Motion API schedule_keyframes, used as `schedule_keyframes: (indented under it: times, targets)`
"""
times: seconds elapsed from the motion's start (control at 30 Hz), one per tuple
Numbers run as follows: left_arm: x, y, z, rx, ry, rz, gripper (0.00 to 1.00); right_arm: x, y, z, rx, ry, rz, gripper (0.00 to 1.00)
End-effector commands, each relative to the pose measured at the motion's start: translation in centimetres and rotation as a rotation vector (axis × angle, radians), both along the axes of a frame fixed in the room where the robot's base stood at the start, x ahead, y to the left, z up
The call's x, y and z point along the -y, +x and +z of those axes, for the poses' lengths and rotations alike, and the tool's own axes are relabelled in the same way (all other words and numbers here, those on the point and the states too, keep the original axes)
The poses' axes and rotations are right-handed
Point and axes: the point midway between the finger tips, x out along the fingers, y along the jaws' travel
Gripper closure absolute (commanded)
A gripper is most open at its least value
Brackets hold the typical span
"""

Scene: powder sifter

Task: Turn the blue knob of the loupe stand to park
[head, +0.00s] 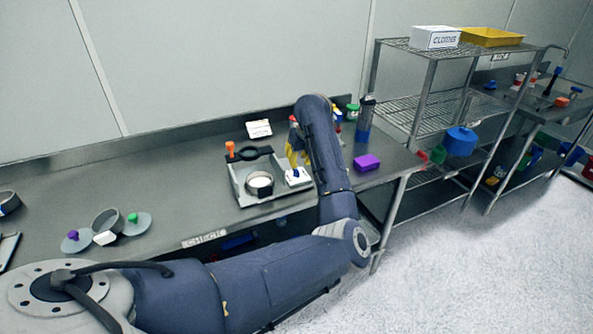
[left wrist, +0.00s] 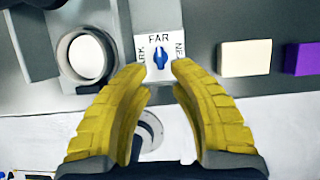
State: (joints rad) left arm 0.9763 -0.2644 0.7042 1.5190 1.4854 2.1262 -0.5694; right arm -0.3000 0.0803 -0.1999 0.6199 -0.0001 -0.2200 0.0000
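The loupe stand (head: 242,184) is on the bench in the head view, with a black ring on an arm above a round white dish. At its right a white dial plate (head: 304,180) carries the small blue knob (head: 296,174). In the left wrist view the blue knob (left wrist: 159,60) stands on the plate (left wrist: 150,28) marked FAR at top, with partly hidden words left and right. The knob seems to point toward FAR. My left gripper (left wrist: 160,68) is open, its yellow fingertips apart on either side of the knob's near end. The right gripper is not in view.
A purple block (head: 367,162) lies right of the stand, and a cream block (left wrist: 245,55) lies nearer the plate. A blue-based cylinder (head: 364,122) stands behind. Grey discs with purple and green knobs (head: 133,226) lie left. Bare bench lies between them and the stand.

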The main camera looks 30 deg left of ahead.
Motion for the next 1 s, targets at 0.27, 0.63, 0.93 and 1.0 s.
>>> schedule_keyframes:
  times: [0.27,0.63,0.93,1.0]
  targets:
    - [-1.4,0.8,-4.0,-0.003,0.000,0.000,0.80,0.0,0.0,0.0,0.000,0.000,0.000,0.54]
    - [-2.1,1.4,-6.0,-0.001,0.001,0.000,0.80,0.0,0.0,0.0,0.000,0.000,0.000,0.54]
    - [-2.1,1.4,-6.1,0.000,0.000,0.001,0.80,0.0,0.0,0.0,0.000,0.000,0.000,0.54]
    - [-2.1,1.4,-6.1,0.000,0.000,0.001,0.82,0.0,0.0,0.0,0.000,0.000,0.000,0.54]
